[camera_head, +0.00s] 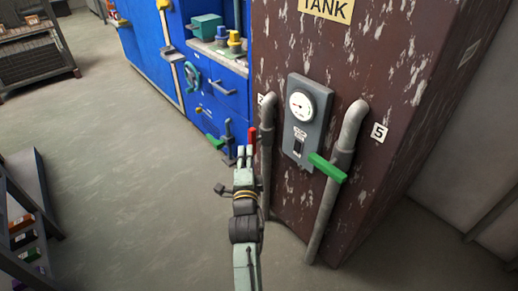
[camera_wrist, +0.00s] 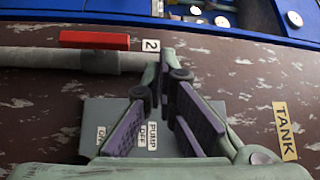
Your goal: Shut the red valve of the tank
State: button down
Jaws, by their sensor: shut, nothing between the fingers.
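The red valve handle (camera_head: 252,139) is on the left grey pipe (camera_head: 267,150) of the brown tank (camera_head: 295,200), beside the label 2. It lies along the pipe. In the wrist view the red handle (camera_wrist: 95,40) is at the upper left, lengthwise over the pipe, left of the label 2. My gripper (camera_head: 245,153) appears just below the red handle in the head view and hides part of the left pipe. In the wrist view my gripper (camera_wrist: 163,62) is shut and empty, with the red handle to the left of its fingertips.
A green handle (camera_head: 327,167) sticks out across the right pipe (camera_head: 346,140), near the label 5. A grey gauge and switch panel (camera_head: 297,138) sits between the pipes. A blue workbench (camera_head: 215,95) stands left of the tank. The floor at left is open.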

jog(key=s+d+f+m+g+h, duration=0.1)
jog(key=d+f+m, duration=0.1)
jog(key=d+f, duration=0.3)
jog(key=shift+d+f+m+g+h, duration=0.3)
jog(key=shift+d+f+h, duration=0.1)
jog(key=shift+f, duration=0.55)
send_near(255, 140)
jog(key=w+d+r, duration=0.1)
jog(key=w+d, duration=0.3)
jog(key=d, duration=0.1)
jog(key=shift+w+a+b, duration=0.7)
jog(key=shift+w+a, duration=0.35)
jog(key=shift+a, duration=0.15)
jog(key=shift+r, duration=0.15)
